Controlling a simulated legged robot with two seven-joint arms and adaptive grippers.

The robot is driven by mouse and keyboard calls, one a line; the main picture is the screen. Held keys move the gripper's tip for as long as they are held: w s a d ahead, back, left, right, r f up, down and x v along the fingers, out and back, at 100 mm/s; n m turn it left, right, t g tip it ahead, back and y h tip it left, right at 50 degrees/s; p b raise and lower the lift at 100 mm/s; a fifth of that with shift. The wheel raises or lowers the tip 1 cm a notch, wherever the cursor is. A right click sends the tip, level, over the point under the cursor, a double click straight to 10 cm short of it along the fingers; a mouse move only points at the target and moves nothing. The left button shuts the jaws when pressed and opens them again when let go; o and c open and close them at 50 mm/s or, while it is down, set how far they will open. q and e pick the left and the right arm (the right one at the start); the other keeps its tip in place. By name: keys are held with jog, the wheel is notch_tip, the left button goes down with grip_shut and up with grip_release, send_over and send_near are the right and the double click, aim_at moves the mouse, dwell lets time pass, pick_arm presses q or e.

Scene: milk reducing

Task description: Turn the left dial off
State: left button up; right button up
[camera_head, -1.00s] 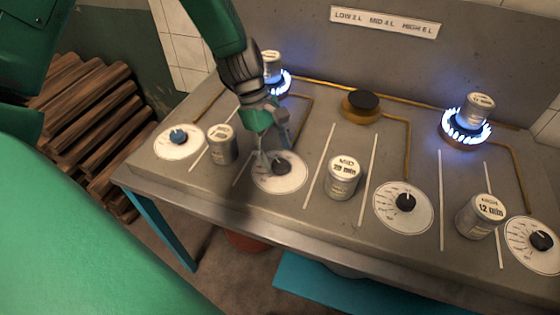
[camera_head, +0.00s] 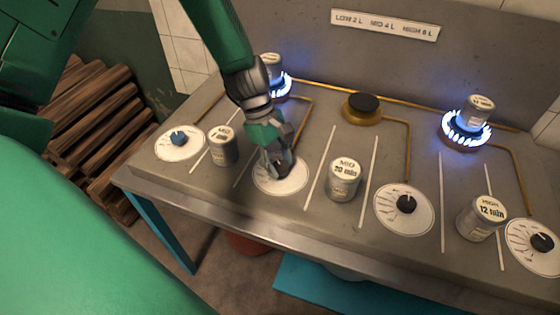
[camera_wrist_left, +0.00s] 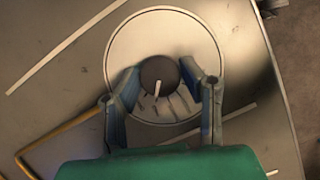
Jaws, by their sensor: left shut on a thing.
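The dial with the black knob (camera_wrist_left: 158,72) sits on a round white plate (camera_head: 285,187), second from the left in the head view. My left gripper (camera_head: 280,168) is down at this dial, its fingers on both sides of the knob and shut on it. The knob's white mark points towards the gripper palm in the wrist view. The gripper hides most of the knob in the head view. The left burner (camera_head: 283,84) shows a blue flame under a can (camera_head: 271,66). My right gripper is not in view.
Cans (camera_head: 223,148) and (camera_head: 343,180) stand either side of my gripper. The middle burner (camera_head: 362,104) is unlit; the right burner (camera_head: 466,128) burns under a can. Two more black-knobbed dials (camera_head: 404,209) and (camera_head: 535,245) lie right.

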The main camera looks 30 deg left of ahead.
pick_arm(q)
jog(key=shift+w+r+m+g+p, duration=0.15)
jog(key=shift+m+g+p, duration=0.15)
jog(key=shift+m+p, duration=0.65)
jog(key=shift+m+g+y+p, duration=0.3)
jog(key=shift+m+g+p, duration=0.2)
jog(key=shift+m+p, duration=0.65)
jog(key=m+p, duration=0.1)
jog(key=m, duration=0.1)
jog(key=shift+m+g+y, duration=0.3)
jog(key=shift+g, duration=0.1)
jog(key=shift+m+g+y+p, duration=0.35)
jog(key=shift+m+g+y, duration=0.05)
jog(key=shift+m, duration=1)
jog(key=o, duration=1.1)
jog(key=shift+w, duration=0.1)
jog(key=v, duration=1.1)
jog(key=shift+w+a+r, duration=0.1)
jog(key=shift+w+r, duration=0.1)
